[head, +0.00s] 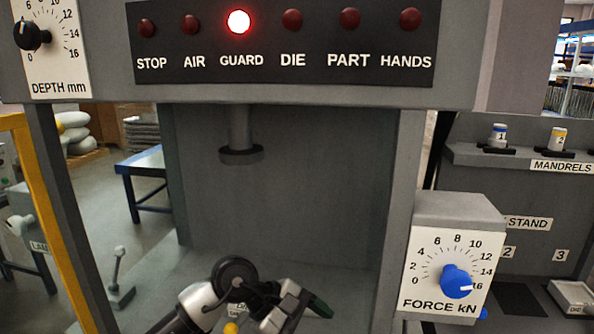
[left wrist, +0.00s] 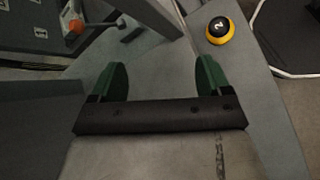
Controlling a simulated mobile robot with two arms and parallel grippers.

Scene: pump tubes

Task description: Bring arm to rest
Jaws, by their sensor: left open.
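My left arm comes into the bottom of the head view, and its gripper (head: 318,304) with green fingers is low in front of the press opening. In the left wrist view the two green fingers of this gripper (left wrist: 160,78) stand wide apart with nothing between them. Beyond them lies a plain grey surface. My right gripper is in neither view.
The press has a hanging ram (head: 240,150) and a lamp panel (head: 285,75) with GUARD lit. A depth knob (head: 32,36) and a blue force knob (head: 457,281) flank the opening. Labelled mandrels (head: 498,136) stand right.

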